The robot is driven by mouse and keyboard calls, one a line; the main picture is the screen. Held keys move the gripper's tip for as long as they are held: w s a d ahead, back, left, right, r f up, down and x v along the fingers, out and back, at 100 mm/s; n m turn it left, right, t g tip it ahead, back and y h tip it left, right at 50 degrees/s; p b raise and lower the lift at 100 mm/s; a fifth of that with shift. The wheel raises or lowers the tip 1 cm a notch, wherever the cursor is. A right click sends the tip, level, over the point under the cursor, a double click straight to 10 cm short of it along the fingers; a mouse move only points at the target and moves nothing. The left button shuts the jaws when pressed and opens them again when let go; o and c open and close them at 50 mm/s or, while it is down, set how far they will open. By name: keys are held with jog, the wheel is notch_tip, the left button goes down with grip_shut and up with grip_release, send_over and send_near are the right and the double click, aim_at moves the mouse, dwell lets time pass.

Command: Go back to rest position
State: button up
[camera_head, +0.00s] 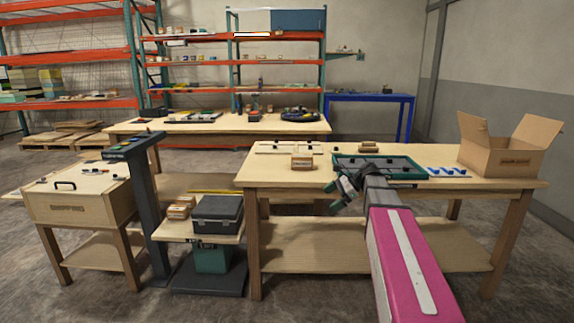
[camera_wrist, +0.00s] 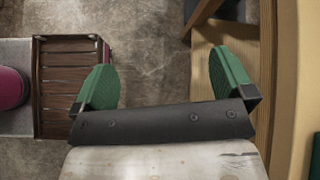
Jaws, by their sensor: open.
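My gripper (camera_head: 343,188) is at the end of my pink arm, by the front edge of the right wooden workbench (camera_head: 290,178) in the head view. In the wrist view its two green fingers (camera_wrist: 165,72) are spread apart with nothing between them. Bare concrete floor (camera_wrist: 160,40) shows beyond the fingers. A dark tray with a green rim (camera_head: 415,162) lies on the bench just behind the gripper, and my wrist covers part of it.
An open cardboard box (camera_head: 497,156) stands at the bench's right end. Small wooden blocks (camera_head: 302,162) and blue pieces (camera_head: 452,171) lie on the bench. A grey post (camera_head: 146,205) and a black case (camera_head: 217,213) stand left of it. In the wrist view, wooden edges (camera_wrist: 285,70) run close on the right.

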jog(key=s+d+f+n+h, duration=0.1)
jog(key=s+f+n+h, duration=0.9)
jog(key=s+f+n, duration=0.4)
jog(key=s+f, duration=0.5)
jog(key=f, duration=0.4)
jog(key=shift+s+f+n+g, duration=0.15)
jog(key=shift+s+n+g, duration=0.15)
jog(key=shift+s+n, duration=0.1)
jog(key=shift+w, duration=0.1)
